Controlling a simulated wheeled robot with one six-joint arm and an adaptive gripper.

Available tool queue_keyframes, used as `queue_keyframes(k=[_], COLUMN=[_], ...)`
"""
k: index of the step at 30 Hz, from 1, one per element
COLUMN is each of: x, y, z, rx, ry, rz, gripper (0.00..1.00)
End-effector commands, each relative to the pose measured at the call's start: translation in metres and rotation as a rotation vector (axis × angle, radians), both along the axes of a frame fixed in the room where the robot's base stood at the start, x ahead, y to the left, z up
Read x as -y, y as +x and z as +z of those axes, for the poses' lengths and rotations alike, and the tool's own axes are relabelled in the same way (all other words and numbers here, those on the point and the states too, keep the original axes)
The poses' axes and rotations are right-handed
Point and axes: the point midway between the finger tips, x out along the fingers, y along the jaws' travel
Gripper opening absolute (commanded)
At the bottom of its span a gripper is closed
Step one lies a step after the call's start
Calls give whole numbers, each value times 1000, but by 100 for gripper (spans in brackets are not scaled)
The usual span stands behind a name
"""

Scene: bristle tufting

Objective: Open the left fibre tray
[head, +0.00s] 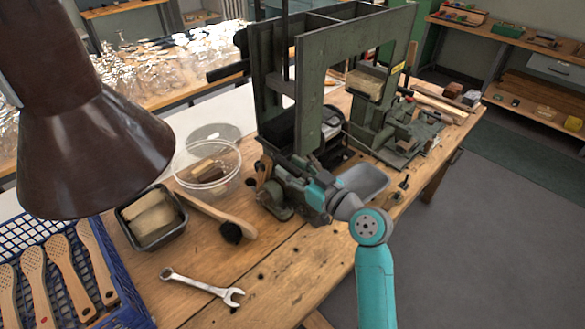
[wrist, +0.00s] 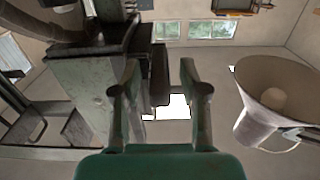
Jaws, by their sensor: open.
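My gripper (wrist: 159,72) is open in the wrist view, with its two green fingers apart. A dark upright piece (wrist: 160,80) shows in the gap between them; I cannot tell whether it is a handle or whether it is touched. In the head view my wrist (head: 322,192) is low in front of the green tufting machine (head: 302,100), and my fingertips are hard to make out. A black tray-like box (head: 277,124) sits in the left side of the machine frame. I cannot tell for sure that it is the left fibre tray or whether it is open.
A lamp shade (head: 95,150) hangs at the left; it also shows in the wrist view (wrist: 275,95). On the bench are a clear bowl (head: 208,168), a black tub (head: 150,217), a brush (head: 215,215), a wrench (head: 203,285) and a blue crate (head: 125,312).

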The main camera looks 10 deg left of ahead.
Motion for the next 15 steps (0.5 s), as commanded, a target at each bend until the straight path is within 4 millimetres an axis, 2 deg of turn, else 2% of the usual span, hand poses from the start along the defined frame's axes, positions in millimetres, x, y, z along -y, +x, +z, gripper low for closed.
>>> queue_keyframes(k=[7,8,13,15], x=[-1,-1,-1,0], y=[1,1,1,1], z=[0,0,0,0], rx=[0,0,0,0], ry=[0,0,0,0], rz=[-1,-1,-1,-1], gripper=[44,41,0,0])
